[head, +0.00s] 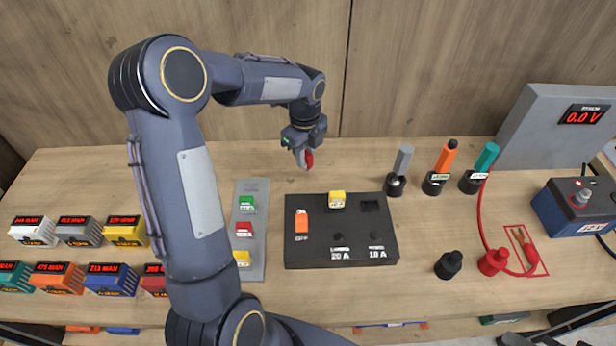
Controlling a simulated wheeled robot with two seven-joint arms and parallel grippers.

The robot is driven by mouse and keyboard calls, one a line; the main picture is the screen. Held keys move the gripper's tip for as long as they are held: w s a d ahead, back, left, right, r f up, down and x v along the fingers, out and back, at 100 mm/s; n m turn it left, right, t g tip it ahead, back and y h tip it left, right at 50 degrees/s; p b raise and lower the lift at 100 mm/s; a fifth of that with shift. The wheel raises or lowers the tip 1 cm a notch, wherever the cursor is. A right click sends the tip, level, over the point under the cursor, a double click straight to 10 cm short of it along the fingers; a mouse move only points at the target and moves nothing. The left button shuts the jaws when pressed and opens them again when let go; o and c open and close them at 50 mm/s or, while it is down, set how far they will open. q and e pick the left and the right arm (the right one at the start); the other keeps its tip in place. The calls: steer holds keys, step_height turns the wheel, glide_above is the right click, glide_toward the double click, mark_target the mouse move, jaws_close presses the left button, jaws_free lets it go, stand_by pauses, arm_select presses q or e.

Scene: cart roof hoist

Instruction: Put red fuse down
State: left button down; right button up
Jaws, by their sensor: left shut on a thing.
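My left gripper (303,152) is shut on a small red fuse (309,159), held above the back part of the table, behind the black panel. Its lower end hides part of the fuse. The black panel (340,258) carries an orange piece marked OFF (302,222) and a yellow fuse (337,199). A dark slot at its upper right looks empty. Labels 20 A and 10 A are on its front part. A grey strip (256,188) left of the panel holds a green fuse (247,204), a red fuse (243,229) and a yellow fuse (242,258). My right gripper is not in view.
Grey, orange and teal handles (446,156) stand in black holders at the back right. A meter reading 0.0 V (583,117), a blue 12V battery (570,210) and a red cable (483,215) are at right. Several coloured display boxes (77,230) stand at left.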

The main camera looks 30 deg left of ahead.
arm_select(q)
steer(key=w+a+f, duration=0.2)
steer(key=w, duration=0.1)
steer(key=w+a+f, duration=0.1)
steer(key=w+f, duration=0.2)
steer(key=w+a+f, duration=0.2)
steer(key=w+f, duration=0.1)
steer(key=shift+w+a+f, duration=0.2)
steer(key=shift+w+a, duration=0.15)
steer(key=shift+w+a+f, duration=0.1)
steer(key=shift+f, duration=0.15)
step_height(320, 180, down, 3)
steer(key=shift+w+f, duration=0.1)
steer(key=shift+f, duration=0.05)
steer(key=shift+b, duration=0.3)
steer(key=c, duration=1.3)
jaws_free()
steer(key=shift+f, duration=0.1)
steer(key=shift+o, duration=0.2)
